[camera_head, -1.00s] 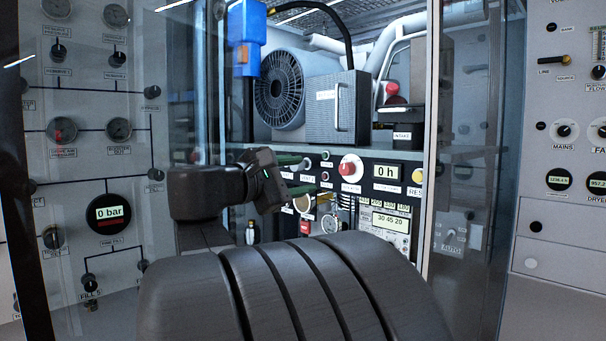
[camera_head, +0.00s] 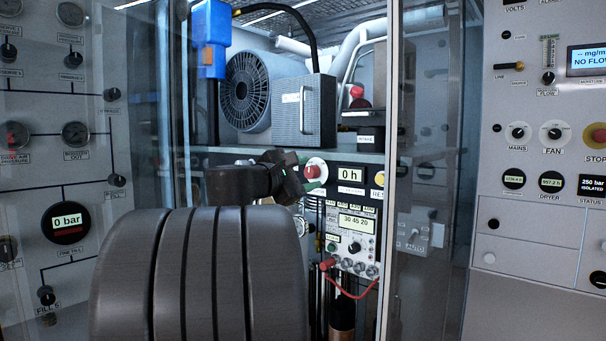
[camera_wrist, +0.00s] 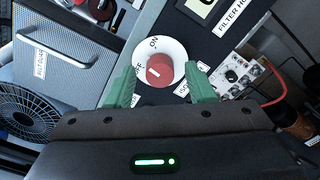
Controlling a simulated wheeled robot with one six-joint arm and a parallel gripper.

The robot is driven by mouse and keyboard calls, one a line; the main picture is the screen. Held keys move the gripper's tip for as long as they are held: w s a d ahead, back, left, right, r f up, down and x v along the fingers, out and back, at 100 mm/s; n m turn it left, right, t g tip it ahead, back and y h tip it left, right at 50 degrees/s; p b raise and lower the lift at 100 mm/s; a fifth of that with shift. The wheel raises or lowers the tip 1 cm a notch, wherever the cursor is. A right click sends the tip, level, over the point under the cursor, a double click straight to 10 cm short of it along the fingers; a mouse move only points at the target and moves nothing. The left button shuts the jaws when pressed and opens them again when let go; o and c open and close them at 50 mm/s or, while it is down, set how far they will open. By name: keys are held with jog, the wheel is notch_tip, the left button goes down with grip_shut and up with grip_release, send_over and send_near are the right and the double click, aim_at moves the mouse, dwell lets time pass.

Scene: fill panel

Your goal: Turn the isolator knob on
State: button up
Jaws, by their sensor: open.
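The isolator knob is red, on a round white plate (camera_wrist: 174,52) marked ON and OFF. In the wrist view the knob (camera_wrist: 159,70) lies centred between my two green fingers. It also shows in the head view (camera_head: 312,171). Its small white mark is visible, but I cannot tell for sure which label it points to. My gripper (camera_wrist: 160,82) is open, one finger on each side of the knob, with visible space between them and it. In the head view my gripper (camera_head: 303,187) is just in front of the panel, and my arm hides part of it.
An hour display (camera_head: 350,174) and a yellow button (camera_head: 379,179) sit right of the knob. A test unit with a red cable (camera_head: 352,291) is below. A glass door edge (camera_head: 391,120) stands to the right, and a fan unit (camera_head: 249,90) is above.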

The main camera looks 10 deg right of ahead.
jog(key=c, duration=1)
jog(key=shift+o, duration=0.2)
jog(key=shift+f+b, duration=0.15)
jog(key=shift+b, duration=0.3)
jog(key=m+b, duration=0.2)
jog(key=b, duration=0.1)
jog(key=shift+f+m, duration=0.15)
jog(key=shift+m, duration=0.25)
jog(key=m+b, duration=0.4)
jog(key=shift+r+m, duration=0.2)
jog(key=shift+m, duration=0.1)
